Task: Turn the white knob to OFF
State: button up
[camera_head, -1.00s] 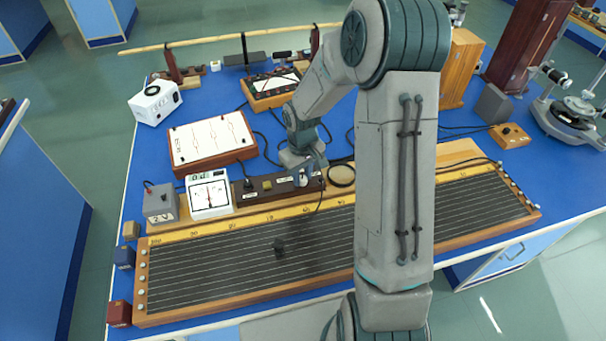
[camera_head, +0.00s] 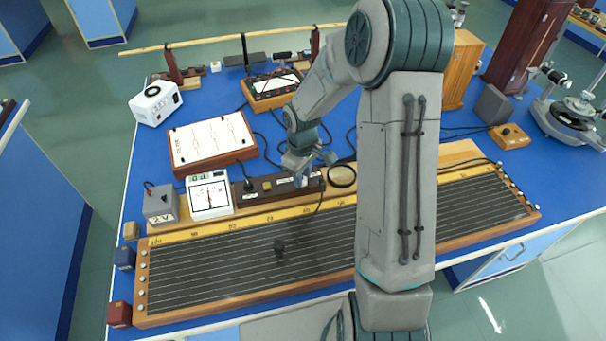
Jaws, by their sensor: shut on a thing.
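The white knob (camera_head: 301,181) sits near the right part of a dark brown strip box (camera_head: 235,196) at the back edge of the long wire board. My gripper (camera_head: 301,173) comes down from above and is shut on the knob. The fingers and wrist hide most of the knob. Its pointer and the OFF mark are too small or covered to read. White labels and a yellowish square show on the strip left of the knob.
A white meter (camera_head: 209,194) and a grey 2 V box (camera_head: 161,204) stand to the left. The wire board (camera_head: 205,306) fills the front. A white panel board (camera_head: 213,142) lies behind, with cables between.

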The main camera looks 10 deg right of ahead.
jog(key=shift+w, duration=0.1)
jog(key=o, duration=1)
jog(key=shift+r, duration=0.1)
notch_tip(320, 180, up, 14)
jog(key=b, duration=0.1)
jog(key=s+r+m+t, duration=0.1)
jog(key=s+r+m, duration=0.2)
jog(key=s, duration=0.7)
jog(key=s+r+m+t, duration=0.2)
jog(key=s+m, duration=0.2)
jog(key=s, duration=0.7)
jog(key=shift+s+d+r+m, duration=0.15)
jog(key=shift+s+r+m, duration=0.1)
jog(key=shift+r+m, duration=0.15)
